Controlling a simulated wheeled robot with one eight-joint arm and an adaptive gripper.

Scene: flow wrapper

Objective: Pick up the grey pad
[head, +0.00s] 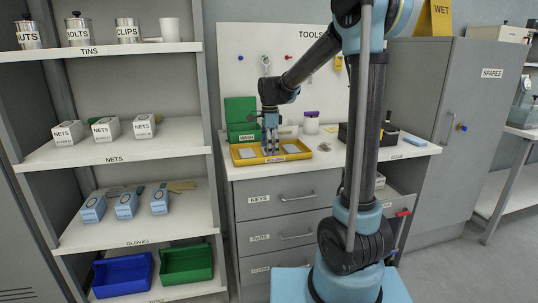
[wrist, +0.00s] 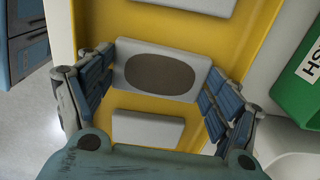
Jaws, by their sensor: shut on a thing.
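My gripper (head: 270,149) is low over the yellow tray (head: 312,147) on the counter. In the wrist view its fingers (wrist: 158,86) are shut on the two ends of a pale grey pad (wrist: 124,67) with a dark oval on its face. I cannot tell whether this pad touches the tray floor. Two plain pale pads lie in the tray on either side of it: one (wrist: 148,130) nearer my wrist and one (wrist: 195,5) at the top edge. In the head view the gripper hides most of the held pad.
A green bin (head: 240,110) stands behind the tray. A white tub with a purple lid (head: 311,122) stands to the right of the bin. Shelves with NETS boxes (head: 106,128) and GLOVES boxes (head: 126,205) are at left. A grey SPARES cabinet (head: 470,130) stands at right.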

